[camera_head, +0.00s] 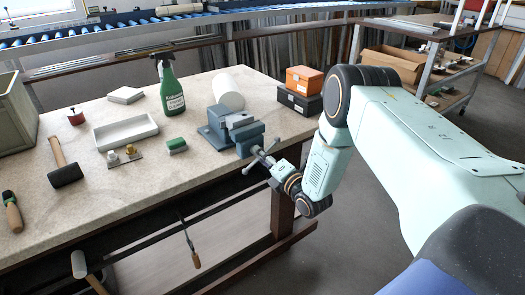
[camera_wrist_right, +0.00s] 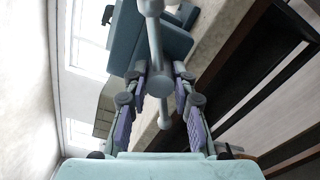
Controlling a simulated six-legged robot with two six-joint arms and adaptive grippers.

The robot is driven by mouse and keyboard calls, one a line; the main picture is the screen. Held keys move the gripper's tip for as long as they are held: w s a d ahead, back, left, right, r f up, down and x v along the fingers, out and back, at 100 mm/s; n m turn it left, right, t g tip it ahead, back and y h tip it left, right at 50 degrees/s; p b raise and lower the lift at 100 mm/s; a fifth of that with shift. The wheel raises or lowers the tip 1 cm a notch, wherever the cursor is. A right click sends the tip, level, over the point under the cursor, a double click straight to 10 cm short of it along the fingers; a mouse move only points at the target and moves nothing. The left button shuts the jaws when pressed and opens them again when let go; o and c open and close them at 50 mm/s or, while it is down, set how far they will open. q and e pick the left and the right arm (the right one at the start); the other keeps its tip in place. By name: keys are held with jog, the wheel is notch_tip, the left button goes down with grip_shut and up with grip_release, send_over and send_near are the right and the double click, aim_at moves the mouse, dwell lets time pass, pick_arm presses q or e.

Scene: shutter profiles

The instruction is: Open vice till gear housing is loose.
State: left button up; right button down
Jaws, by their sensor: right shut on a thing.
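The blue-grey vice (camera_head: 218,126) stands at the front right edge of the workbench, and part of it shows in the wrist view (camera_wrist_right: 125,42). A grey piece (camera_head: 238,120) sits at its jaws, perhaps the gear housing; I cannot tell how tightly it is held. The vice's handle bar (camera_head: 248,169) has knobs at its ends and slants across the spindle. It runs between my fingers in the wrist view (camera_wrist_right: 156,50). My right gripper (camera_head: 270,162), also in the wrist view (camera_wrist_right: 159,80), is shut on the handle. My left gripper is not in view.
Behind the vice are a white cylinder (camera_head: 229,85) and an orange box (camera_head: 305,79). Floor lies free beyond the edge.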

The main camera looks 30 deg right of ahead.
jog(key=n+p, duration=0.3)
jog(key=n, duration=0.2)
jog(key=shift+r, duration=0.1)
jog(key=shift+n, duration=0.3)
jog(key=shift+n+p, duration=0.4)
jog(key=shift+n, duration=0.2)
jog(key=shift+w+r, duration=0.1)
jog(key=shift+r, duration=0.05)
dwell(1.5)
jog(key=c, duration=1.5)
grip_release()
jog(key=o, duration=0.4)
jog(key=shift+f, duration=0.2)
jog(key=s, duration=1.2)
jog(key=shift+d, duration=0.45)
